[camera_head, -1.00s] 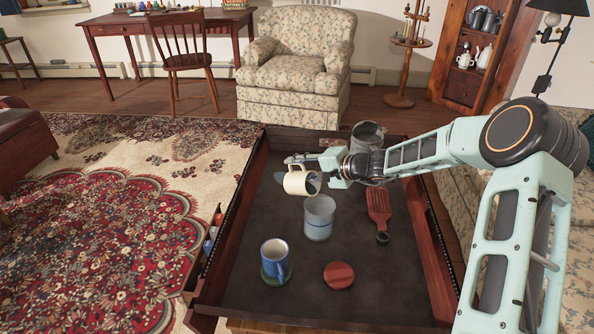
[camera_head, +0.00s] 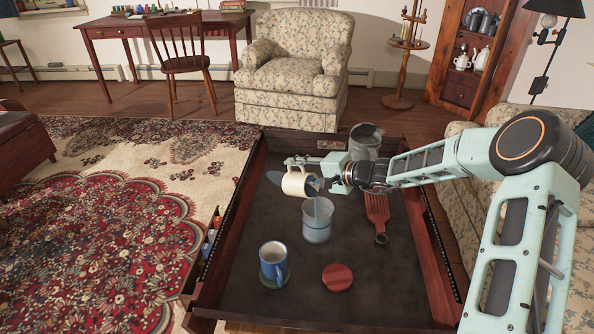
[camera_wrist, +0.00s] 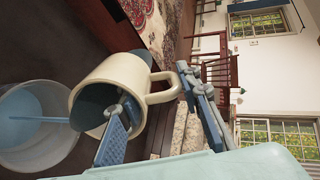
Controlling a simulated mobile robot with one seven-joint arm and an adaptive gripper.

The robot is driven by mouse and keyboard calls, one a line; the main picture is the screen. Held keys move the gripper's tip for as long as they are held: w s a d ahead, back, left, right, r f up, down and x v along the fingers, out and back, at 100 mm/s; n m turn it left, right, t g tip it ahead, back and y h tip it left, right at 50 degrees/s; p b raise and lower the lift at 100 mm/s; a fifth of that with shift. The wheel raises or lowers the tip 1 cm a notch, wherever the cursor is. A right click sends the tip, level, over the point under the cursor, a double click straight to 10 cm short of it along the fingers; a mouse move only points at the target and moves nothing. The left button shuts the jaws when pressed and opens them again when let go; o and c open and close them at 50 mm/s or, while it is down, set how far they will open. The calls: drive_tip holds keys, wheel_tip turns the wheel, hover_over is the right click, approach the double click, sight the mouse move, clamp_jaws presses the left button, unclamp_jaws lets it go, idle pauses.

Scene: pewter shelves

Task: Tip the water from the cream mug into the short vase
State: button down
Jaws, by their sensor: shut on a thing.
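The cream mug (camera_head: 296,182) is tilted, its mouth down and to the right, above the short vase (camera_head: 317,225), a pale grey-blue vessel standing upright on the dark tray floor. My gripper (camera_head: 310,164) is shut on the mug, at its handle side. A blue streak, which looks like water (camera_wrist: 42,119), runs from the mug's lip into the vase opening.
A blue mug (camera_head: 273,262) on a green coaster stands front left of the vase. A red-brown disc (camera_head: 337,277) lies in front. A reddish slotted paddle (camera_head: 377,215) lies right, and a grey pot (camera_head: 366,140) stands behind. The wooden tray has raised sides (camera_head: 228,215).

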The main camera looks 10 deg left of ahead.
drive_tip(key=shift+s+d+r+t+y, duration=0.35)
drive_tip(key=shift+d+r+t+y, duration=0.2)
drive_tip(key=shift+y, duration=0.25)
idle(0.9)
drive_tip(key=shift+s+d+r+t+y, duration=0.2)
drive_tip(key=shift+s+d+t+y, duration=0.1)
drive_tip(key=shift+s+d+y, duration=0.4)
drive_tip(key=shift+s+d+r+t+y, duration=0.2)
drive_tip(key=shift+d+t+y, duration=0.25)
drive_tip(key=shift+d, duration=0.45)
drive_tip(key=shift+s+d+r+t+y, duration=0.2)
drive_tip(key=shift+s+d+y, duration=0.25)
drive_tip(key=shift+d+y, duration=0.3)
idle(3.9)
